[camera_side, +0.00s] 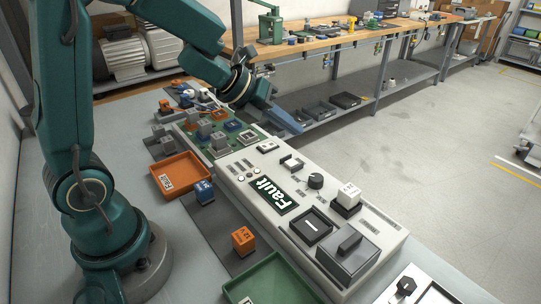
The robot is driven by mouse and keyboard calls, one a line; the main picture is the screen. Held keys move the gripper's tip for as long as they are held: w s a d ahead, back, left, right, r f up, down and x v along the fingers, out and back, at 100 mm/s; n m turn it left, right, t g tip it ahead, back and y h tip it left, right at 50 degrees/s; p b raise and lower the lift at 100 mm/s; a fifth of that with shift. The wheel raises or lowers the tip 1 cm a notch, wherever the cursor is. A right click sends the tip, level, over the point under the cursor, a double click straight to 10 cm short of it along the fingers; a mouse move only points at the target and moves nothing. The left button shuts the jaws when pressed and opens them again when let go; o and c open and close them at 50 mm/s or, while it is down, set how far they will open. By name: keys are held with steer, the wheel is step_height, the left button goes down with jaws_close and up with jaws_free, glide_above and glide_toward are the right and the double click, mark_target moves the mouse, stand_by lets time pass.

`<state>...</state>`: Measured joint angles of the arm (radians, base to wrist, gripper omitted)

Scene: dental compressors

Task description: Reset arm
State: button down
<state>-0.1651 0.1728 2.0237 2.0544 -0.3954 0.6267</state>
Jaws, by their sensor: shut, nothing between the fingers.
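My teal arm stands at the left and reaches over the work area. My gripper (286,118) is above the far end of the white control panel (232,178), pointing down to the right. Its blue fingers look closed, with nothing between them. It is apart from the panel and touches no object.
An orange tray (157,181) lies left of the panel, with a blue cube (204,192) beside it. An orange cube (243,241) stands on a grey strip, near a green tray (233,294). A green board (196,150) with several blocks sits behind. A workbench (300,50) stands beyond.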

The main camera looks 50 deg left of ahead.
steer(key=s+a+r+n+t+y, duration=0.1)
steer(key=s+r+n+t+y, duration=0.15)
steer(key=r+n, duration=0.45)
steer(key=s+r+n+t+y, duration=0.2)
steer(key=r+n+t+y, duration=0.1)
steer(key=r+n, duration=0.35)
steer(key=s+d+f+n+g+h, duration=0.1)
steer(key=s+d+f+n+g, duration=0.1)
steer(key=s+f+n+g, duration=0.2)
steer(key=s+d+f+n+g+h, duration=0.1)
steer(key=s+d+f+n+g, duration=0.2)
steer(key=s+n, duration=0.8)
step_height(320, 180, down, 3)
steer(key=shift+d+f+n+g, duration=0.15)
steer(key=shift+d+n+g, duration=0.1)
steer(key=shift+n+g, duration=0.8)
